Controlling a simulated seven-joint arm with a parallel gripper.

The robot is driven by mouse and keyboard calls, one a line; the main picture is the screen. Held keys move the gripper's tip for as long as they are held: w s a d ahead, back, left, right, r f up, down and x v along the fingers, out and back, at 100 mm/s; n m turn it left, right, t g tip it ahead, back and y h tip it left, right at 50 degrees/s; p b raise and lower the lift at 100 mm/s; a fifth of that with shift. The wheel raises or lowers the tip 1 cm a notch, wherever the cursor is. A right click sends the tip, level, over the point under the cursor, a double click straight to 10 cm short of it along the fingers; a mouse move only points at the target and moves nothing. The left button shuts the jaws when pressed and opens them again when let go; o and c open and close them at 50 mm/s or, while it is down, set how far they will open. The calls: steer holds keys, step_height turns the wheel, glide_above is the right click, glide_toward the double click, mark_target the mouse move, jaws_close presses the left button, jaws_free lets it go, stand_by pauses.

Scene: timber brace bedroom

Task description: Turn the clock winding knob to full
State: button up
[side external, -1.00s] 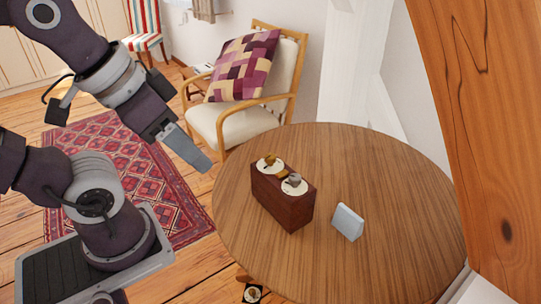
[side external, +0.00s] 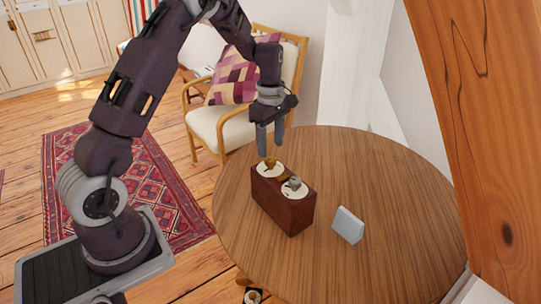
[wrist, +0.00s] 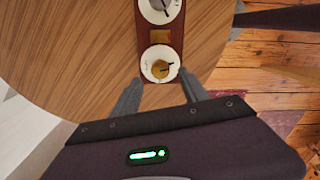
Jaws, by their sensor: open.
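A dark red-brown wooden box (side external: 285,207) stands on the round table with two cream dials on top. One dial carries a brass knob (side external: 270,163), the other a grey knob (side external: 294,183). I cannot read which one is the clock winding knob. My gripper (side external: 270,150) points down with its fingers apart, just above the brass knob, and holds nothing. In the wrist view the brass knob (wrist: 161,69) lies ahead of the gap between the open fingertips (wrist: 160,79). The grey knob (wrist: 160,5) is at the top edge, partly cut off.
A small brass-coloured plate (wrist: 160,37) sits between the dials. A pale grey wedge-like block (side external: 347,225) stands on the table (side external: 390,190) to the right of the box. A chair with a patchwork cushion (side external: 232,82) is behind. The table's right side is clear.

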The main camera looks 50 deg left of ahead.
mark_target(271, 159)
step_height(271, 159, down, 5)
steer(key=shift+r, duration=0.2)
jaws_close()
steer(key=shift+m, duration=0.4)
steer(key=m, duration=0.4)
steer(key=shift+m, duration=0.3)
steer(key=m, duration=0.4)
steer(key=shift+m, duration=0.3)
steer(key=m, duration=0.4)
steer(key=shift+r, duration=0.1)
steer(key=m, duration=0.5)
steer(key=shift+m, duration=0.3)
